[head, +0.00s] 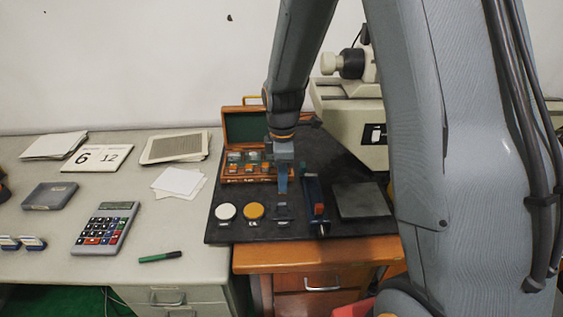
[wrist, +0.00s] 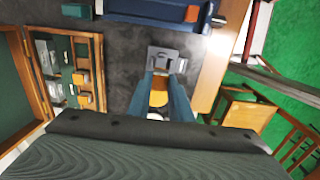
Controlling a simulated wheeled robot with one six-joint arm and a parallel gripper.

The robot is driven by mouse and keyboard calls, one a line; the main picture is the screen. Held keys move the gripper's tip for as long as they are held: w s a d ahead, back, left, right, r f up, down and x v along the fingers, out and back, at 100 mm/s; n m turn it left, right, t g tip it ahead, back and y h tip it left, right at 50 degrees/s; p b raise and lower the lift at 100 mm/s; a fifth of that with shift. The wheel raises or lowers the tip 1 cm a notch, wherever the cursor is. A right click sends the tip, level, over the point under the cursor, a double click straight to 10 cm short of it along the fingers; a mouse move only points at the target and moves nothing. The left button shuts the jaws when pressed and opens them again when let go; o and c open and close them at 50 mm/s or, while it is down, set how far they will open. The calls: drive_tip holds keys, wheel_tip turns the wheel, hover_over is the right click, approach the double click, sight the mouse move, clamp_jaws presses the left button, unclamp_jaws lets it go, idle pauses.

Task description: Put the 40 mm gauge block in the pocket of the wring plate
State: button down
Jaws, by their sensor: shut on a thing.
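My gripper (head: 283,190) points down over the dark mat, just above a small grey plate (head: 282,211), which looks like the wring plate. The plate also shows in the wrist view (wrist: 153,52), just beyond the fingertips. My gripper in the wrist view (wrist: 166,76) is shut on a small grey block (wrist: 167,66), apparently the gauge block. Its size marking cannot be read. The block overlaps the plate in this view, so I cannot tell whether it touches the plate or sits in the pocket. The pocket is mostly hidden.
An open wooden case (head: 248,179) holding several blocks stands behind left. A white disc (head: 225,212) and a yellow disc (head: 253,211) lie left of the plate. A blue fixture (head: 315,198) stands close on the right, with a grey slab (head: 361,200) beyond. A calculator (head: 105,229) lies far left.

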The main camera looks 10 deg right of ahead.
drive_tip(key=shift+s+f+b, duration=0.1)
drive_tip(key=shift+f+b, duration=1.75)
drive_tip(key=shift+f, duration=0.45)
drive_tip(key=shift+f+b, duration=0.45)
drive_tip(key=shift+f, duration=0.6)
drive_tip(key=shift+f, duration=0.4)
drive_tip(key=c, duration=1.5)
unclamp_jaws()
drive_tip(key=shift+c, duration=0.2)
drive_tip(key=shift+r+p, duration=0.1)
drive_tip(key=shift+p, duration=0.2)
drive_tip(key=shift+s+r+p, duration=0.1)
drive_tip(key=shift+r+p, duration=3.05)
drive_tip(key=shift+r, duration=1.05)
